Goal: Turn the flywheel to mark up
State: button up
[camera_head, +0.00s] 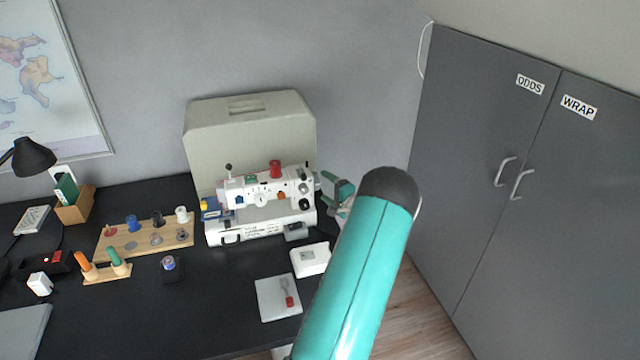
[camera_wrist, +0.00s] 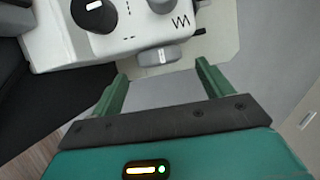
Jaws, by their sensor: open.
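The white sewing machine (camera_head: 262,190) stands on the black desk with its right end toward my gripper. In the wrist view, the grey flywheel (camera_wrist: 158,55) sticks out from the end of the machine body (camera_wrist: 125,38). A short pale mark shows near the middle of its visible rim; I cannot tell whether it points up. My gripper (camera_wrist: 161,68) is open, with one green finger on either side of the flywheel and a gap to it on both sides. The head view shows my gripper (camera_head: 325,186) beside the machine's right end, where the flywheel is hard to make out.
A beige cover (camera_head: 222,130) stands behind the machine. A wooden spool rack (camera_head: 115,245), a white box (camera_head: 310,260) and a white pad (camera_head: 270,300) with a red-handled tool lie on the desk (camera_head: 215,310). Grey cupboards (camera_head: 480,130) stand at the right.

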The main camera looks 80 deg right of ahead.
jog(key=x, duration=0.4)
jog(key=shift+w, duration=0.1)
jog(key=c, duration=1)
